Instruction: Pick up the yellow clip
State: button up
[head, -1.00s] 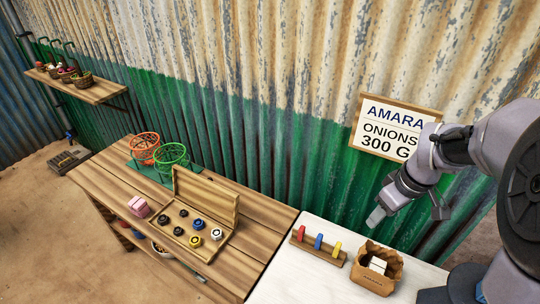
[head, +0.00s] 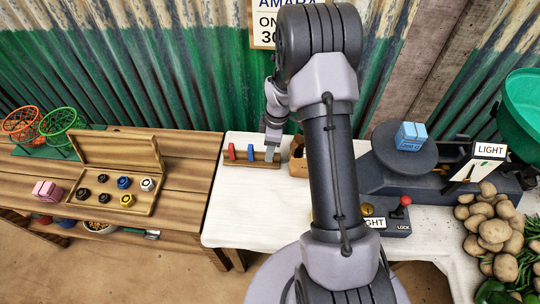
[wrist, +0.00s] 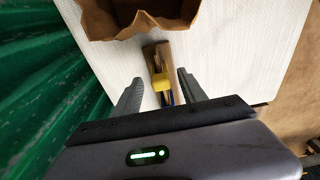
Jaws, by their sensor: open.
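The yellow clip (wrist: 160,82) stands on the wooden rack (wrist: 152,52) and shows between my two fingers in the wrist view. My gripper (wrist: 160,76) is open, with one finger on each side of the clip and a gap to both. The blue clip (wrist: 168,98) is partly visible just behind the yellow one. In the head view, my gripper (head: 271,148) is down at the right end of the rack and hides the yellow clip. The red clip (head: 231,151) and the blue clip (head: 250,152) stand to its left.
A brown paper bag (wrist: 135,20) stands close to the rack's end. A wooden box of weights (head: 120,199) lies to the left. A scale with a blue block (head: 410,136) on it and a pile of potatoes (head: 492,228) are to the right. White cloth (head: 222,222) is clear in front.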

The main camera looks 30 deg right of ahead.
jog(key=f+b, duration=0.1)
jog(key=f, duration=0.2)
jog(key=shift+a+f, duration=0.15)
jog(key=shift+a, duration=0.05)
jog(key=shift+c, duration=0.2)
grip_shut()
